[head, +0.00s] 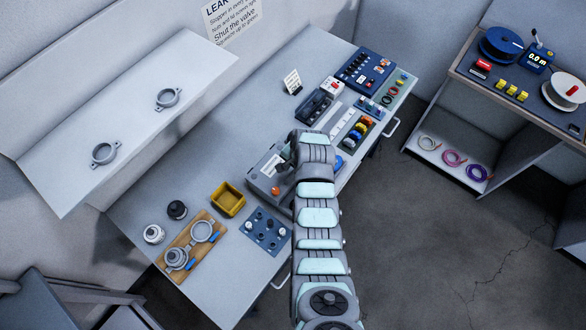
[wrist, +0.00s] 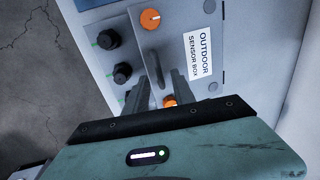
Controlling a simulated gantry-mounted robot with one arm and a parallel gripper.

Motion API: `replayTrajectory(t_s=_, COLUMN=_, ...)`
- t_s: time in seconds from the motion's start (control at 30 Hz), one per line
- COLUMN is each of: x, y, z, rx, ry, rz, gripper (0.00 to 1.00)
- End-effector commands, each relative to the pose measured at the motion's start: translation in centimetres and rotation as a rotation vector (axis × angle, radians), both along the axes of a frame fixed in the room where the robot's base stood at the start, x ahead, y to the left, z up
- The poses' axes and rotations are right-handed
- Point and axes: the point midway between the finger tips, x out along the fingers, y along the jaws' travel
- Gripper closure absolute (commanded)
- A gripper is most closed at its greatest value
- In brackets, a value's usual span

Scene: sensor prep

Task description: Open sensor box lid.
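The grey sensor box (head: 262,182) sits on the workbench in the head view, partly hidden by my arm. In the wrist view its lid (wrist: 228,60) looks closed and carries a white label (wrist: 199,54) reading "OUTDOOR SENSOR BOX". An orange knob (wrist: 150,19) shows at the top, and a second orange knob (wrist: 169,101) shows between my fingers. A grey raised strip, perhaps a handle, runs between the two knobs. My gripper (wrist: 161,78) is open over this strip, a finger on either side. I cannot tell whether the fingers touch it.
Black knobs (wrist: 122,72) line the box's side near the left finger. On the bench, a blue panel (head: 265,231), a yellow bin (head: 228,199) and a wooden board (head: 178,238) with clamps lie to the left. A blue case (head: 366,70) and tool trays are beyond the box.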

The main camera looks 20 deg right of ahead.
Motion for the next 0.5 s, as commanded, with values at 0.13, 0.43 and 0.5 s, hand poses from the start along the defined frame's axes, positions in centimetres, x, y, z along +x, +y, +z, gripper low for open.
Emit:
replayTrajectory(t_s=0.13, x=0.17, y=0.01, z=-0.43, rx=-0.002, ry=-0.003, rz=-0.001, gripper=0.69)
replayTrajectory(t_s=0.43, x=0.2, y=0.02, z=-0.55, rx=-0.002, ry=-0.003, rz=0.0, gripper=0.69)
replayTrajectory(t_s=0.5, x=0.18, y=0.02, z=-0.56, rx=-0.002, ry=-0.003, rz=0.0, gripper=0.74)
